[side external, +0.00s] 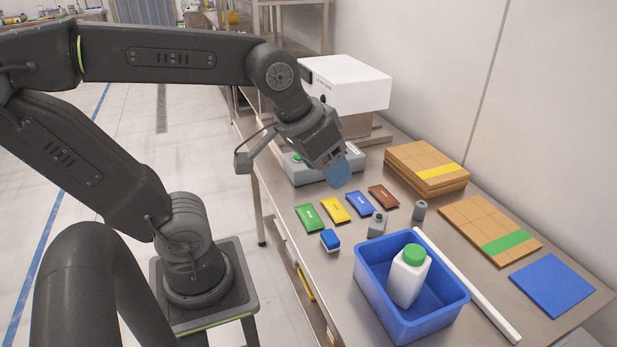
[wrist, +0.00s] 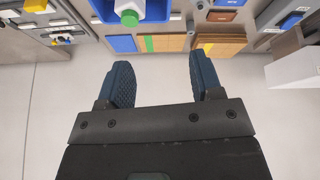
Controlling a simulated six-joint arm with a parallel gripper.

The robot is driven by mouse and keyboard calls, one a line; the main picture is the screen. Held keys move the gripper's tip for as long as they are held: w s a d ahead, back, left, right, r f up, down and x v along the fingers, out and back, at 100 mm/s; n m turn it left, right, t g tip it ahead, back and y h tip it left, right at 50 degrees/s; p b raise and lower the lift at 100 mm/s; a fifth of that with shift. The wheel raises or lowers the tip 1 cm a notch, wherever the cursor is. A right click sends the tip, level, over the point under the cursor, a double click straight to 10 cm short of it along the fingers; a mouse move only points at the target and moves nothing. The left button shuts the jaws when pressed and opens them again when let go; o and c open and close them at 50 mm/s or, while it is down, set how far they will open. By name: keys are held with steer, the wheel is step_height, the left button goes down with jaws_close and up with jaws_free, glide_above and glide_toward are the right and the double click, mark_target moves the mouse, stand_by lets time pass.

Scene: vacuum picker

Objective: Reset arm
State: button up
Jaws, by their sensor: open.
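My gripper (side external: 337,174) hangs above the back part of the metal table, in front of the white-topped machine, at the end of my raised arm. In the wrist view my gripper (wrist: 164,82) shows two blue textured fingers spread well apart. Nothing is between the fingers, and the pale wall or floor shows through the gap. In the side view the fingers overlap, and they appear above the row of packets, touching none of them.
A blue bin (side external: 365,285) holds a white bottle (side external: 408,279) with a green cap. Green (side external: 309,218), yellow (side external: 335,210), blue (side external: 360,204) and brown (side external: 384,197) packets lie in a row. Cardboard boxes (side external: 425,168), a white machine (side external: 345,85) and a white bar (side external: 478,290) stand around them.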

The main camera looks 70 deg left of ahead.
steer(key=shift+s+d+f+m, duration=0.1)
steer(key=shift+s+f+m, duration=0.35)
steer(key=shift+s, duration=0.3)
steer(key=shift+s+d+f+m, duration=0.1)
steer(key=shift+s+f+m, duration=0.35)
steer(key=shift+s, duration=0.3)
